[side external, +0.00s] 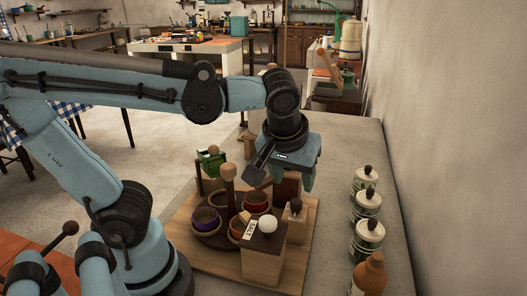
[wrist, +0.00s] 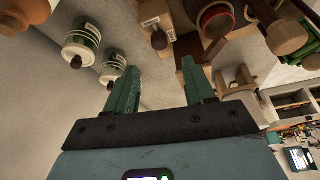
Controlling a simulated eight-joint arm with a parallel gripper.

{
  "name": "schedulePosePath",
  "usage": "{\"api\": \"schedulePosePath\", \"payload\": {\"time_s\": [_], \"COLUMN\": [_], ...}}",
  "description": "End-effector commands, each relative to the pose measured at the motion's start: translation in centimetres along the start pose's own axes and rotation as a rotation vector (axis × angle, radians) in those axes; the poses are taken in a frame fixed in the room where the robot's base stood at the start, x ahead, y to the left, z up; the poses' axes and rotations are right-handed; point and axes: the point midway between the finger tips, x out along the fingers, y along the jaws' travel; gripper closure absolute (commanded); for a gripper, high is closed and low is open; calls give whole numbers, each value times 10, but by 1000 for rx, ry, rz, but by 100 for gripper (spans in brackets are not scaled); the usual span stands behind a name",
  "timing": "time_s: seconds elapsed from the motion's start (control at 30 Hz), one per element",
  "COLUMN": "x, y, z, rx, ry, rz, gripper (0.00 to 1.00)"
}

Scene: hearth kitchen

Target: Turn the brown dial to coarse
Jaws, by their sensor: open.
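A small dark brown knob (side external: 296,205), which looks like the brown dial, sits on a wooden block on the wooden board (side external: 205,262). In the wrist view a dark brown knob (wrist: 158,41) shows on a wooden block with a small pale label (wrist: 150,21). I cannot read any setting on it. My gripper (side external: 292,180) hangs above and behind the knob in the side view, apart from it. In the wrist view my gripper (wrist: 160,80) has its teal fingers spread with nothing between them.
A wooden block with a white ball (side external: 267,225) and a lettered label stands in front. A round carrier with several bowls (side external: 205,218) and an upright wooden post (side external: 229,185) is to the left. Several lidded canisters (side external: 367,205) line the right, near the wall.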

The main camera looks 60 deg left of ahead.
Motion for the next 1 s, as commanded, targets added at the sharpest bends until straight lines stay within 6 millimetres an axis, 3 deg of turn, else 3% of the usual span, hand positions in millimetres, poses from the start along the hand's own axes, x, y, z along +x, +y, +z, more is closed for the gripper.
{"api": "schedulePosePath", "payload": {"time_s": [0.2, 0.47, 0.83, 1.0], "x": [-26, -38, -36, -15], "y": [0, 0, -1, -7], "z": [0, 0, 0, 2], "rx": [1, 0, 12, 134], "ry": [1, 1, -1, 5], "rz": [0, 0, 9, 90], "gripper": [46, 46, 46, 46]}}
